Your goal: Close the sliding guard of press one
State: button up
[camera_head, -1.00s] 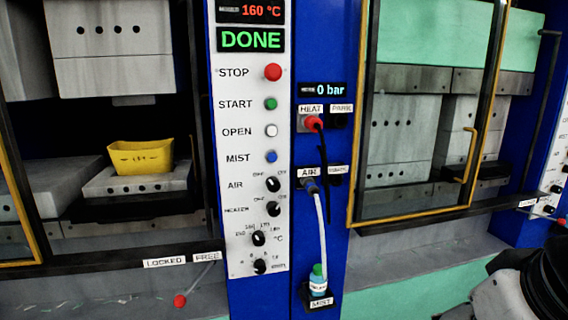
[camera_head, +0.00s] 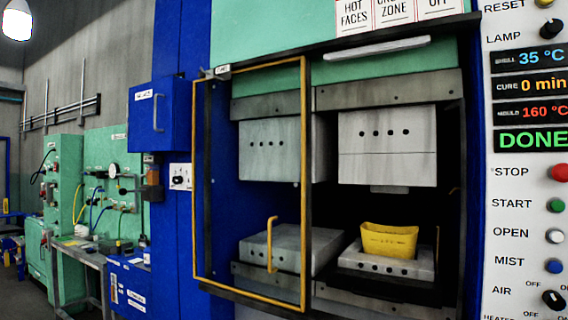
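The sliding guard (camera_head: 305,180) is a yellow-edged frame with a clear pane at the left of the press. It covers the left part of the opening, and the right part stands open. Its yellow handle (camera_head: 270,243) is on the right side of the frame. A yellow moulded piece (camera_head: 389,240) sits on the lower mould block (camera_head: 386,264) in the uncovered part, below a raised upper block (camera_head: 387,145). No press number can be read. My gripper is not in view.
A white control panel (camera_head: 524,190) with buttons and a DONE display stands at the right. A blue box (camera_head: 158,113) is mounted left of the guard. A bench (camera_head: 85,255) with hoses and gauges stands further left.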

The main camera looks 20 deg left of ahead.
aim_at(302, 58)
jog(key=u, duration=1.05)
jog(key=i+j+z, duration=0.1)
jog(key=i+j, duration=0.15)
jog(key=i+j+z, duration=0.15)
jog(key=j, duration=0.35)
jog(key=i, duration=0.1)
